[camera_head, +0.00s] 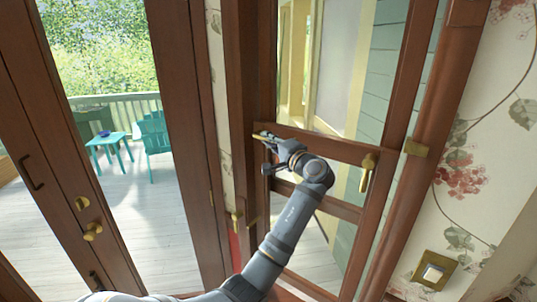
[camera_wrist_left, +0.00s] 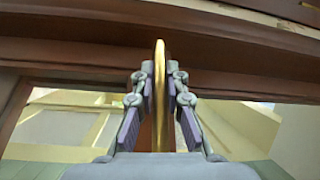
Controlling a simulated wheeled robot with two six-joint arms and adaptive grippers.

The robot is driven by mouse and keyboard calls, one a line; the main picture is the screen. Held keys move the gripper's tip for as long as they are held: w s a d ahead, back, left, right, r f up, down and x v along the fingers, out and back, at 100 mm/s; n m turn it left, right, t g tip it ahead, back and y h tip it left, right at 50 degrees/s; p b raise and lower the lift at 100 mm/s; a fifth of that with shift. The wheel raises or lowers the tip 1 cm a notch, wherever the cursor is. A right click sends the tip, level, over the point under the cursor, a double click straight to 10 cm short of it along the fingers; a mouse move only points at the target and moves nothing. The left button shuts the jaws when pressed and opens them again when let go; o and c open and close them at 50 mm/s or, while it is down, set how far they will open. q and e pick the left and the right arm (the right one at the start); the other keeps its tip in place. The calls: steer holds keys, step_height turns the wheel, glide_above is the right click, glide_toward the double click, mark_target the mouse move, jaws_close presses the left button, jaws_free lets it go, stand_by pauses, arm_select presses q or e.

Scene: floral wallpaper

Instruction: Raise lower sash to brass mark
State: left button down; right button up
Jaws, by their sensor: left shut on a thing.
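The brown wooden window sash (camera_head: 335,148) shows in the head view, its rail crossing the window at mid-height. A brass handle (camera_head: 367,174) hangs at the rail's right end. My left gripper (camera_head: 268,138) is at the rail's left end. In the wrist view my left gripper (camera_wrist_left: 160,105) is shut on a brass handle (camera_wrist_left: 160,75), with one finger on each side of it and dark wood behind. A small brass piece (camera_head: 416,147) sits on the right window jamb; I cannot tell whether it is the mark. My right gripper is not in view.
A brown glazed door (camera_head: 175,100) with brass knobs (camera_head: 92,231) stands to the left. Outside are a deck, a teal chair (camera_head: 152,135) and a teal table (camera_head: 108,140). Floral wallpaper and a brass switch plate (camera_head: 434,272) are to the right.

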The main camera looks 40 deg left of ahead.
mark_target(269, 126)
arm_select(q)
steer(key=shift+r+p, duration=0.55)
steer(key=shift+r, duration=1.65)
steer(key=c, duration=1.4)
jaws_free()
steer(key=shift+o, duration=0.2)
steer(key=shift+f, duration=0.1)
steer(key=shift+d, duration=0.15)
steer(key=v, duration=1.1)
steer(key=shift+s+d, duration=0.15)
steer(key=shift+d, duration=0.2)
